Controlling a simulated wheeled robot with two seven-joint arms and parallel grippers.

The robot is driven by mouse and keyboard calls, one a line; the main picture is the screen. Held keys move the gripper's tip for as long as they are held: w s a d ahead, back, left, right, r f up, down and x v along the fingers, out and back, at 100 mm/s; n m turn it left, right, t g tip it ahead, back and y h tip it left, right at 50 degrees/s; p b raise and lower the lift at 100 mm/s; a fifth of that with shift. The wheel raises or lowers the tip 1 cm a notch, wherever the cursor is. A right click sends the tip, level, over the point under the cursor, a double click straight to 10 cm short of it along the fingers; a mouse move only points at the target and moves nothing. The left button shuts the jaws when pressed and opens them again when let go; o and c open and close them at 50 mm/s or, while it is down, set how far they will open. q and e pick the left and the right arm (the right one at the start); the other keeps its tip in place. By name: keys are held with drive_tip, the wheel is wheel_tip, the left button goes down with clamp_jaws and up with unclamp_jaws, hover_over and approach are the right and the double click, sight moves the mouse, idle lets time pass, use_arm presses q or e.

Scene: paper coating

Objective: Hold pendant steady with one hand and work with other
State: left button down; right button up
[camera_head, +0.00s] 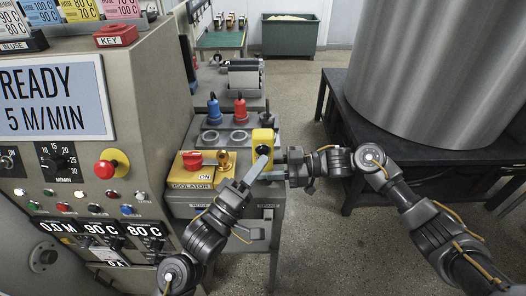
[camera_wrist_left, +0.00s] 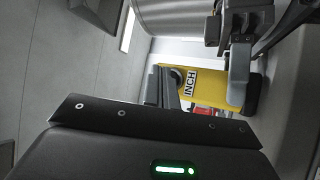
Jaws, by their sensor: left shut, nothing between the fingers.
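The yellow pendant (camera_head: 263,136) stands upright at the right end of the grey bench, with a dark round button on its face. In the left wrist view the pendant (camera_wrist_left: 205,88) shows an "INCH" label beside that button. My right gripper (camera_head: 277,158) comes in from the right and is shut on the pendant's lower part; one finger (camera_wrist_left: 238,75) lies across its face in the left wrist view. My left gripper (camera_head: 262,161) is shut and empty, its tips at or just in front of the button. I cannot tell if they touch it.
The isolator box (camera_head: 203,168) with a red switch sits left of the pendant. Blue, red and grey plugs (camera_head: 239,108) stand behind. The control panel (camera_head: 85,150) fills the left. A large metal drum (camera_head: 440,70) on a dark table (camera_head: 349,135) stands right.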

use_arm(q)
drive_tip(key=shift+w, duration=0.25)
drive_tip(key=shift+w, duration=0.2)
